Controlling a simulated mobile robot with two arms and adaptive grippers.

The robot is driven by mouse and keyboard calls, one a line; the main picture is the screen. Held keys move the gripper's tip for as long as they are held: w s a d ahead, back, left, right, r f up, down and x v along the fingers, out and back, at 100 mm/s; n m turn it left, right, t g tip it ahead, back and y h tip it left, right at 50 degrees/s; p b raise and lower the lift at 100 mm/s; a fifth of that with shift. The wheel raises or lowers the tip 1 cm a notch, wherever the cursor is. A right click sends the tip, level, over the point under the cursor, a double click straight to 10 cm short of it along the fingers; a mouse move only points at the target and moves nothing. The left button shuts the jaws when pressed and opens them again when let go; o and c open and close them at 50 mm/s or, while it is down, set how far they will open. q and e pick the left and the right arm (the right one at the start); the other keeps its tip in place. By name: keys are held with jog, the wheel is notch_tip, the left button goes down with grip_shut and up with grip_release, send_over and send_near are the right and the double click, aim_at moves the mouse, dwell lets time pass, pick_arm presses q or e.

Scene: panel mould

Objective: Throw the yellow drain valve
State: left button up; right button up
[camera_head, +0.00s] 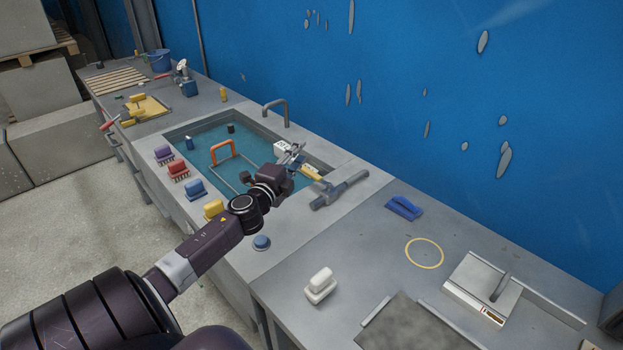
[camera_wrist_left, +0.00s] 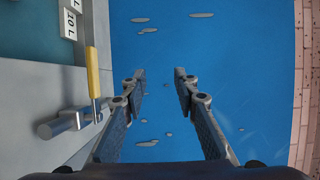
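The yellow drain valve lever (camera_head: 311,173) sticks out from a grey pipe body (camera_head: 340,189) at the right end of the sink, partly hidden by my left gripper in the head view. In the left wrist view the yellow lever (camera_wrist_left: 93,72) stands to the left of the fingers, with the grey valve body (camera_wrist_left: 66,122) below it. My left gripper (camera_head: 295,152) is above the sink's right end, close to the lever. In the wrist view its two fingers (camera_wrist_left: 160,76) are apart with nothing between them. My right gripper is in neither view.
The water-filled sink (camera_head: 203,140) holds an orange-handled frame (camera_head: 222,148); a faucet (camera_head: 277,110) stands behind it. Purple, red, blue and yellow (camera_head: 213,208) blocks line its front rim. A blue wall rises behind. A scale (camera_head: 482,287) sits on the right counter.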

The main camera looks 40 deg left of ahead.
pick_arm(q)
notch_tip(320, 180, down, 4)
jog(key=b, duration=0.6)
send_near(310, 172)
jog(key=w, duration=0.1)
jog(key=w+a+f, duration=0.1)
jog(key=shift+w+f, duration=0.1)
jog(key=shift+w, duration=0.2)
jog(key=x, duration=0.6)
jog(key=shift+w+r, duration=0.1)
jog(key=shift+r, duration=0.1)
jog(key=shift+w+a, duration=0.25)
jog(key=shift+w, duration=0.4)
grip_shut()
